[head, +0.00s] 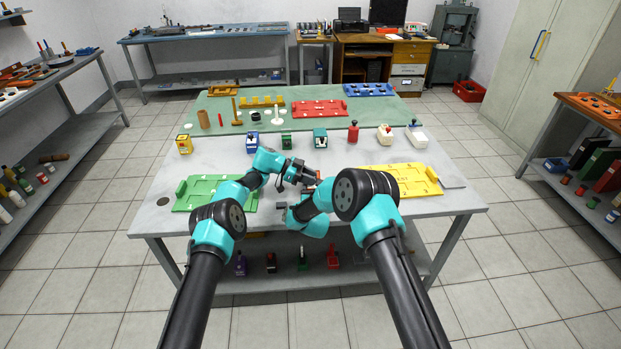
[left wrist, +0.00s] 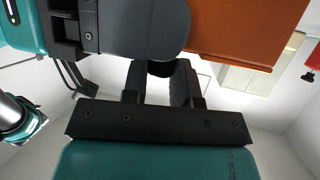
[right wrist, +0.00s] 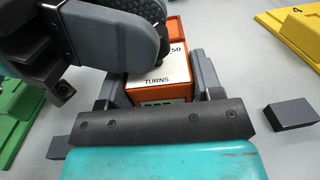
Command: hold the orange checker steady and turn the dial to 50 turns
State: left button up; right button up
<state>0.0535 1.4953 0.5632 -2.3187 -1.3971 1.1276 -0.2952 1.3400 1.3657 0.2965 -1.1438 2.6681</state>
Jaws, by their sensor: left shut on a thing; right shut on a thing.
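The orange checker (right wrist: 158,80) has a white face with the word TURNS, a printed 50 and a dark display partly cut off by my gripper. In the head view only a bit of the checker (head: 311,181) shows between my arms. My right gripper (right wrist: 158,92) is shut on the checker's body, one finger on each side. My left gripper (left wrist: 162,72) is shut on the small dark dial at the checker's top; its fingers hide most of the dial. In the left wrist view the checker's orange side (left wrist: 245,30) fills the upper right. The dial's reading is not legible.
A green tray (head: 183,205) lies left and a yellow tray (head: 425,184) right on the grey table. Dark blocks, one of them (right wrist: 291,114) right of the checker, lie nearby.

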jog(key=shift+f, duration=0.15)
pick_arm(q)
jog(key=o, duration=0.9)
notch_tip(320, 180, up, 10)
dwell(0.4)
pick_arm(e)
jog(key=o, duration=1.1)
